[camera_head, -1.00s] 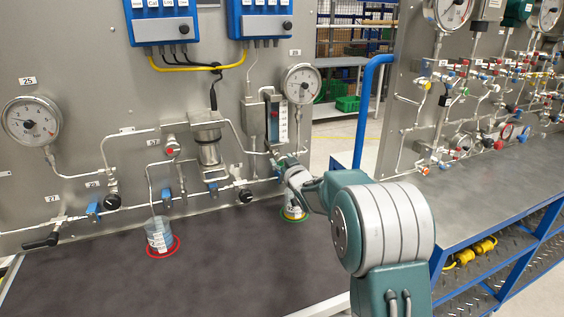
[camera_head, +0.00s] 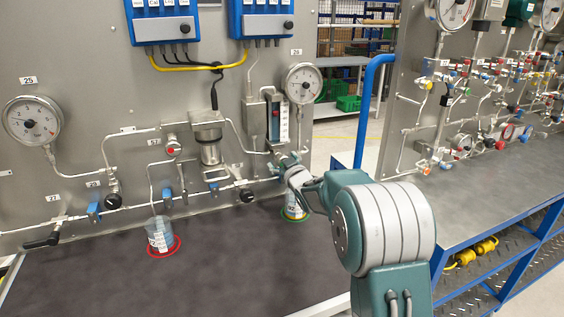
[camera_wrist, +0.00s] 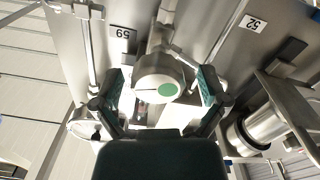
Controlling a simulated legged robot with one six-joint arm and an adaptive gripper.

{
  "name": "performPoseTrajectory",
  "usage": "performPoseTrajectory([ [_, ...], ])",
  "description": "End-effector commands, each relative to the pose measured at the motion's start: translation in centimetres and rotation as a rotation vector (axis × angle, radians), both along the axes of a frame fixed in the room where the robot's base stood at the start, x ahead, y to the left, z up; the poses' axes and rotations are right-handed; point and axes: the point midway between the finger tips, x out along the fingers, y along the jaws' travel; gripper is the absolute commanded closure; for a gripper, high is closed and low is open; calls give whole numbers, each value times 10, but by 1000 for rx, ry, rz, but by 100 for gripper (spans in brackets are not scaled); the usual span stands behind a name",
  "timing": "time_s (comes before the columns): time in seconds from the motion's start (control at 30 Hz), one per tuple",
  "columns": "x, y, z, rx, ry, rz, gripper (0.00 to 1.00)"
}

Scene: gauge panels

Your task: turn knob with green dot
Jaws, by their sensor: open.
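The knob with the green dot (camera_wrist: 158,79) is a round metal knob in the middle of the wrist view, its green dot facing the camera. My gripper (camera_wrist: 160,88) has one finger on each side of the knob, with a gap visible on both sides. It is open and holds nothing. In the head view my gripper (camera_head: 283,160) reaches the panel just below the flow meter (camera_head: 278,118).
A pressure gauge (camera_head: 302,84) sits right of the flow meter. A metal filter cylinder (camera_head: 208,135) is left of my gripper. A cup on a red ring (camera_head: 163,246) stands on the dark bench (camera_head: 200,285). A label reading 59 (camera_wrist: 124,33) is near the knob.

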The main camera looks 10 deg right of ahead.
Motion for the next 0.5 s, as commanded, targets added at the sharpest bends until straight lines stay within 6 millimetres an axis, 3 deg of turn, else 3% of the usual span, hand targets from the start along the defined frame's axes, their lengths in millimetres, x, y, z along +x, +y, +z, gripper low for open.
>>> performPoseTrajectory([
  [0.23,-9,-2,0,0,1,-1,7],
  [0.5,-54,-11,0,0,2,-2,7],
])
